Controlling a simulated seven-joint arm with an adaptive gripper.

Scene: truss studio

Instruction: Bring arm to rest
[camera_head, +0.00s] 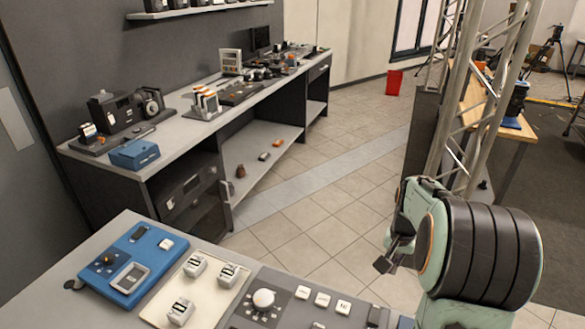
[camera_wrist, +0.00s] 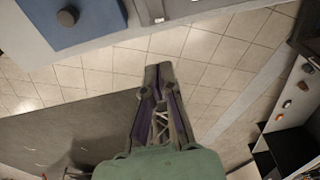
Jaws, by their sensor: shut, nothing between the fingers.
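My gripper (camera_head: 383,264) is in the head view at the lower right, at the end of my green and black arm. It is off the right side of the near table, above the tiled floor. In the wrist view my gripper (camera_wrist: 158,68) has its fingertips together, with nothing between them. It touches no object that I can see.
The near table (camera_head: 130,226) carries a blue panel (camera_head: 128,262), a cream tray (camera_head: 160,314) with small white blocks, and a dark panel with a white knob (camera_head: 263,299). A long bench (camera_head: 188,140) stands behind. A metal truss (camera_head: 478,110) rises near my arm. Tiled floor lies clear between.

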